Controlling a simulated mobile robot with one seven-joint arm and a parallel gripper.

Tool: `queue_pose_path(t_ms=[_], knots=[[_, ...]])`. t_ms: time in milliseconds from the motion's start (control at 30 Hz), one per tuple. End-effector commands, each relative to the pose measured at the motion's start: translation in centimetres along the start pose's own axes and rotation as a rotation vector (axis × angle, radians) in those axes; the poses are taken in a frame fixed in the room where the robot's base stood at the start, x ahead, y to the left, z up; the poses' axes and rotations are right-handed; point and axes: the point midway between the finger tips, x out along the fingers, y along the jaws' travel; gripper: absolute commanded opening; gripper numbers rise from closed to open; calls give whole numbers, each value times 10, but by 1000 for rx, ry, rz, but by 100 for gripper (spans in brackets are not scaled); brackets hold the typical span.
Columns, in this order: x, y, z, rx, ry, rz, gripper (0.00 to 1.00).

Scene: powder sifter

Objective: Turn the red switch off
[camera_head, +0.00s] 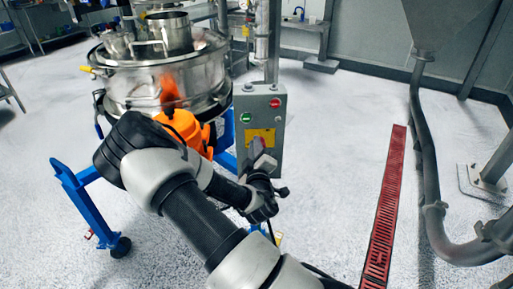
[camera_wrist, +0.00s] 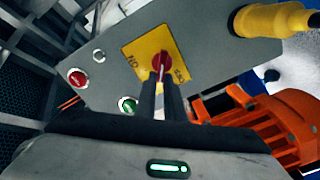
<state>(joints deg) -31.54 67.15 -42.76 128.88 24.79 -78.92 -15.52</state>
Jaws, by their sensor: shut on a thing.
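The red switch (camera_wrist: 161,61) is a round red knob on a yellow plate (camera_wrist: 133,53) with dark lettering, on the face of a grey control box (camera_wrist: 112,43). My gripper (camera_wrist: 164,76) is shut on the switch, with its two dark fingers close together at the knob. The fingers cover the lower part of the knob, and I cannot tell its exact angle. In the head view the control box (camera_head: 273,101) stands upright on a post, and my gripper (camera_head: 259,151) reaches its yellow plate, largely hiding the switch.
A red button (camera_wrist: 78,77) and a green button (camera_wrist: 127,104) sit on the same box. An orange motor (camera_head: 184,126) and the round steel sifter (camera_head: 165,82) on a blue wheeled frame (camera_head: 75,190) stand left of it. Clear floor lies right, before a red drain grate (camera_head: 384,215).

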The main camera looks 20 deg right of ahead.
Motion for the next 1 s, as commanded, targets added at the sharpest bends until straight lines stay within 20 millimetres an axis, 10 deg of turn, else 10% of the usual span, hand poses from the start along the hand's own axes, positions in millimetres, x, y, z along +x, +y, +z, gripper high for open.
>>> queue_pose_path(t_ms=[1000], knots=[[0, -15, 6, -640, -1, -2, 0]])
